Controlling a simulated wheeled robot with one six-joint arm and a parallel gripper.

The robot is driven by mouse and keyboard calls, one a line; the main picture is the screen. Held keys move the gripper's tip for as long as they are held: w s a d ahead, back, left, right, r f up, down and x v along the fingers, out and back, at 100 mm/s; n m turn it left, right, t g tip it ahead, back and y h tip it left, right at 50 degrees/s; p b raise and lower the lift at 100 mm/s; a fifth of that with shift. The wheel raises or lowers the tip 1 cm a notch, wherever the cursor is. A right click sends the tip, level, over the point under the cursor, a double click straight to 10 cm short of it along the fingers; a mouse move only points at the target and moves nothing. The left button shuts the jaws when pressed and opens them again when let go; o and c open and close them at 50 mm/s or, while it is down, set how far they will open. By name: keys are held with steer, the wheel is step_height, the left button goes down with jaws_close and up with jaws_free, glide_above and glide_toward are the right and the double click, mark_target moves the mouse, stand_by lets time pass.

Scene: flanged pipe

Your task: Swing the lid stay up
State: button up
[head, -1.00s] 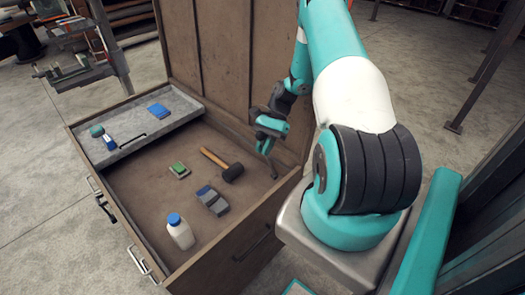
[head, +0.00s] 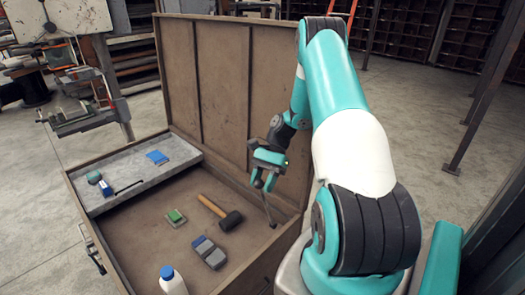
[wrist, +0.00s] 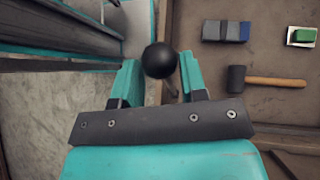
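The lid stay (head: 268,211) is a thin dark rod rising from the right inner side of the wooden chest and leaning up toward my gripper. Its foot is near the floor of the chest. In the wrist view its round black knob (wrist: 160,60) is between my fingertips, with a short piece of rod below it. My gripper (head: 264,184) is at the upper end of the rod; in the wrist view my gripper (wrist: 162,70) has its fingers spread either side of the knob, with a narrow gap on the right. Firm contact does not show.
The chest lid (head: 215,80) stands open behind. In the chest are a mallet (head: 230,219), a green-topped block (head: 175,217), a grey-blue block (head: 210,253) and a white bottle (head: 171,282). A grey tray (head: 140,182) with small items spans the left side.

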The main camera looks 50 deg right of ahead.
step_height(320, 180, up, 15)
steer(key=shift+p, duration=0.35)
